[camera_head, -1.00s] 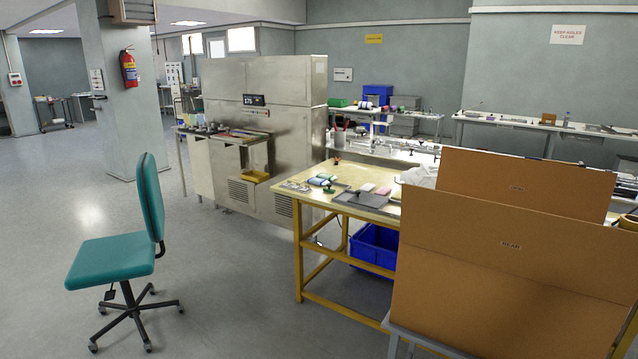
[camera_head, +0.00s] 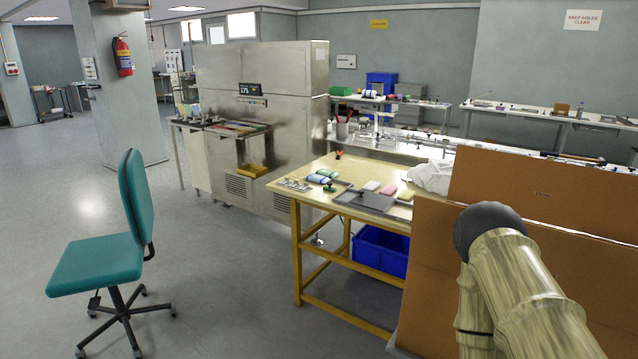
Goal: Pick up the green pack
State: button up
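The yellow-legged worktable (camera_head: 345,165) stands in the middle of the head view. On it, toward its left side, lie small green items (camera_head: 327,173) beside a blue-and-white piece (camera_head: 317,179). A dark green knob-like thing (camera_head: 329,187) is near them. They are too small to tell which one is the green pack. A whitish pack (camera_head: 371,186), a pink pack (camera_head: 388,189) and a yellowish pack (camera_head: 405,195) lie on or by a grey tray (camera_head: 362,203). Part of my arm shows at the lower right, well apart from these. My gripper is not in view.
Large brown cardboard boxes (camera_head: 540,195) block the right front. A teal swivel chair (camera_head: 100,262) stands at left. A steel machine (camera_head: 262,130) is behind the table, and a blue crate (camera_head: 380,250) is under it. Floor between chair and table is clear.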

aim_at(330, 173)
jog(key=u, duration=0.8)
jog(key=i, duration=1.3)
jog(key=u, duration=0.3)
jog(key=i, duration=1.8)
jog(key=z, duration=1)
jog(key=i, duration=0.85)
jog(key=z, duration=0.55)
